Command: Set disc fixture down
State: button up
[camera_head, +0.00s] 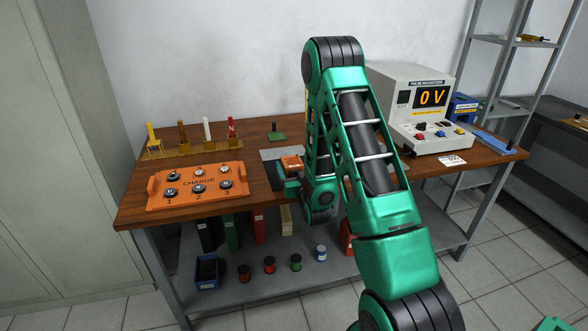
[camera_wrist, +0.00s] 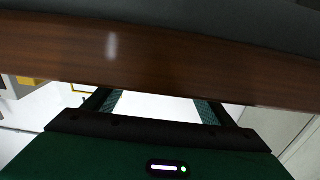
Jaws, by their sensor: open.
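A small orange piece (camera_head: 291,163), possibly the disc fixture, shows at the near part of the dark grey mat (camera_head: 270,155) on the bench. My gripper (camera_head: 290,182) is low, right by it at the bench's front side. Whether they touch cannot be told. In the wrist view my gripper (camera_wrist: 160,105) has its two fingers wide apart with only a bright white area between them. A brown wooden band (camera_wrist: 160,50) crosses above the fingers, with a dark grey surface beyond it. No disc shows between the fingers. My arm hides part of the bench behind it.
An orange CHARGE tray (camera_head: 236,200) with several numbered discs sits left on the bench (camera_head: 130,210). Behind it stands a rack (camera_head: 190,148) with coloured sticks. A pulse magnetizer (camera_head: 410,90) reading 0 V stands right. A green block (camera_head: 276,136) lies behind the mat.

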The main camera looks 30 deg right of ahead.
jog(key=shift+x, duration=1.2)
jog(key=c, duration=1.8)
